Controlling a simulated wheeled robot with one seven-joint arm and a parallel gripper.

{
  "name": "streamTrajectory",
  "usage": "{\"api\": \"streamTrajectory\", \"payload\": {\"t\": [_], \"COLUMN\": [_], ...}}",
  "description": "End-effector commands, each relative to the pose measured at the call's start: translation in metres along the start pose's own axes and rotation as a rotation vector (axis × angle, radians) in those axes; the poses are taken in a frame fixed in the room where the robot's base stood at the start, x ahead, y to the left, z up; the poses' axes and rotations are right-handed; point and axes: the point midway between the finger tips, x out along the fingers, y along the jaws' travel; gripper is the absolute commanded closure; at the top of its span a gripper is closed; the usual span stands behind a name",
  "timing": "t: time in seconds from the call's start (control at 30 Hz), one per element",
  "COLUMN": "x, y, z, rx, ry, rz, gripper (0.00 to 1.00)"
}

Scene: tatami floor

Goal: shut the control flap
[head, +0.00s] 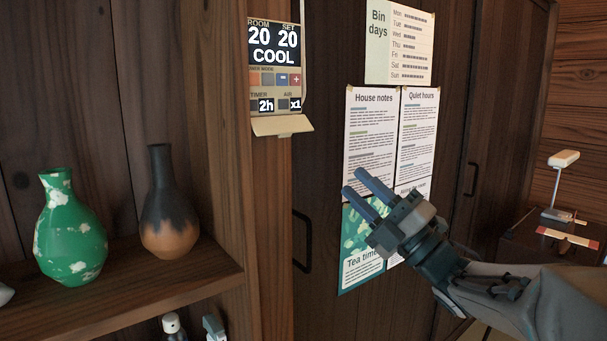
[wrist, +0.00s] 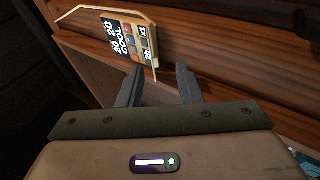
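The control panel (head: 274,65) is mounted on a wooden post, its display reading ROOM 20, SET 20 and COOL. Its cream control flap (head: 282,125) hangs at the bottom edge, open and sticking outward below the buttons. In the wrist view the panel (wrist: 127,38) appears turned sideways, with the flap (wrist: 151,75) as a thin strip at its edge near the fingertips. My gripper (head: 352,182) is to the right of and below the flap in the head view, apart from it. Its two fingers (wrist: 158,72) are spread with nothing between them.
A shelf (head: 150,290) at left holds a green vase (head: 69,232) and a dark brown vase (head: 168,205). Paper notices (head: 370,130) hang on the door behind my gripper. A door handle (head: 302,242) is below the panel. A lamp (head: 562,185) stands at far right.

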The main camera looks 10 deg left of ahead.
Motion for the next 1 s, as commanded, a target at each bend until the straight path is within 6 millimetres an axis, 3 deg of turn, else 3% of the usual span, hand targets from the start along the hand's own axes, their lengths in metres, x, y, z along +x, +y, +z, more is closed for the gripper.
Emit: {"api": "streamTrajectory", "payload": {"t": [0.2,0.37,0.8,1.0], "x": [-0.009,0.004,0.092,0.118], "y": [-0.004,0.0,0.009,0.01], "z": [-0.022,-0.026,-0.039,-0.043], "rx": [-0.042,-0.046,-0.045,-0.044], "ry": [0.139,0.153,0.15,0.148], "rz": [0.087,0.097,0.097,0.095], "gripper": [0.68,0.68,0.68,0.68]}}
